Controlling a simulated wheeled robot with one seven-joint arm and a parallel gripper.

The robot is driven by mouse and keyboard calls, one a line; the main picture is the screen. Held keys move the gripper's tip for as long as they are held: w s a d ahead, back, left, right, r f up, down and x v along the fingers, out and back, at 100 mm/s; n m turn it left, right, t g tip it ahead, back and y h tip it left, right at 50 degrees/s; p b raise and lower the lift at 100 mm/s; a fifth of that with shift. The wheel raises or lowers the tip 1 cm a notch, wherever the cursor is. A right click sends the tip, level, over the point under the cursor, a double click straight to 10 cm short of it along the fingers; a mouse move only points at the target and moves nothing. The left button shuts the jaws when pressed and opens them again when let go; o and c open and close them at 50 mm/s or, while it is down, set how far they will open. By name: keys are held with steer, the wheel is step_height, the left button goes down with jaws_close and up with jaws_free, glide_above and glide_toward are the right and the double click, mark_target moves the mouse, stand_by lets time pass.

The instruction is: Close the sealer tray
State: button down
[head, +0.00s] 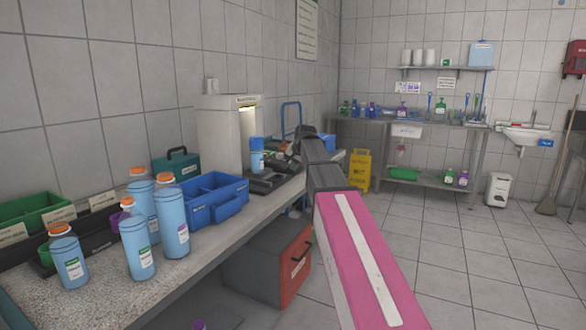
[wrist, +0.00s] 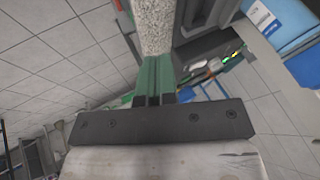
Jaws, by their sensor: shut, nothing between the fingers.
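The sealer (head: 217,135) is a tall pale cabinet with a lit opening on the right, standing on the counter against the left wall. Its dark tray (head: 268,183) projects from the front at counter height. A blue bottle (head: 257,158) stands upright at the tray; it appears blurred and close in the wrist view (wrist: 305,65). My gripper (head: 283,160) is just right of the bottle in the head view, partly hidden by my arm. In the wrist view its green fingers (wrist: 154,72) are together and empty, near the speckled counter edge. I cannot tell whether they touch the tray.
A blue divided bin (head: 225,212) sits before the sealer. A red-fronted cabinet (head: 299,262) is below. The tiled floor on the right is open.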

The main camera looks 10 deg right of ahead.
mark_target(260, 169)
steer(key=x, duration=0.8)
steer(key=shift+w+a+f, duration=0.25)
steer(key=shift+w+a, duration=0.5)
steer(key=shift+a, duration=0.2)
steer(key=shift+w+a+f, duration=0.1)
steer(key=shift+w+a, duration=0.25)
steer(key=shift+a, duration=0.25)
steer(key=w+a, duration=0.2)
steer(key=a, duration=0.1)
steer(key=w+a, duration=0.5)
steer(key=a, duration=0.2)
steer(key=shift+w, duration=0.2)
steer(key=shift+a, duration=0.1)
